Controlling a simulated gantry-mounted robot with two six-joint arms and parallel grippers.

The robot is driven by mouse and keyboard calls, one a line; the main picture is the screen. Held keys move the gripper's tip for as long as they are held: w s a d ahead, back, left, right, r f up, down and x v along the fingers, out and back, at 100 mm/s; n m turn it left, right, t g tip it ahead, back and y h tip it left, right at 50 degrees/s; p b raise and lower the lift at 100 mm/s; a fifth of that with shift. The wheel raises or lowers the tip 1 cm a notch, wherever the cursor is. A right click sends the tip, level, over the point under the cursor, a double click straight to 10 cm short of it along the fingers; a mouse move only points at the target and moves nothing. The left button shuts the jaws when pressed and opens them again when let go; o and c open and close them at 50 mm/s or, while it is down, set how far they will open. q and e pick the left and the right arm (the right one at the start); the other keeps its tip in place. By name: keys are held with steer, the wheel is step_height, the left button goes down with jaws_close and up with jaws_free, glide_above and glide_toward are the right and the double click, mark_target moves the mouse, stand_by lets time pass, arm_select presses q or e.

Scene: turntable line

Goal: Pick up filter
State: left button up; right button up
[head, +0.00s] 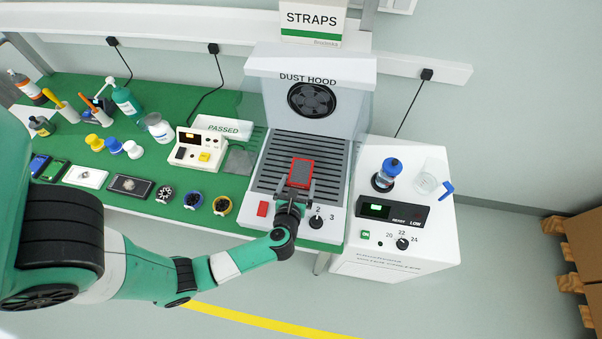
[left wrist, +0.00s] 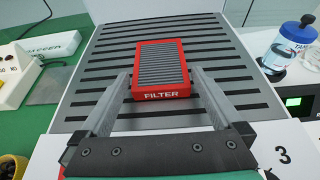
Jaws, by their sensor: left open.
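The filter (head: 301,172) is a red-framed block with a grey pleated top, lying flat on the slatted grille of the dust hood. In the left wrist view the filter (left wrist: 161,66) shows its front edge labelled FILTER. My left gripper (head: 297,186) reaches in from the front of the hood, and its two fingers (left wrist: 160,82) are spread apart. The fingertips are at the near end of the filter, one on each side; whether they touch it I cannot tell. Nothing is held. My right gripper is not in view.
The dust hood (head: 354,107) has a fan at the back and a red button (head: 262,209) and knob (head: 316,221) in front. A white cabinet (head: 434,236) with a bottle (head: 387,174) stands right. The green bench (head: 153,160) at left carries bottles, phones and small parts.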

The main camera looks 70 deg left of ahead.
mark_target(299, 181)
arm_select(q)
steer(key=shift+x, duration=0.85)
steer(key=c, duration=1.1)
steer(key=shift+r, duration=0.15)
steer(key=shift+r, duration=0.3)
step_height(299, 181, up, 3)
steer(key=shift+f+p, duration=0.2)
steer(key=shift+p, duration=0.7)
steer(key=s+d+r+p, duration=0.1)
steer(key=s+d+r, duration=0.3)
steer(key=s+d, duration=0.1)
steer(key=s+d+r+p, duration=0.2)
steer(key=s+d+r, duration=0.2)
steer(key=s+r, duration=0.1)
steer(key=shift+d+r, duration=0.3)
steer(key=shift+d, duration=0.1)
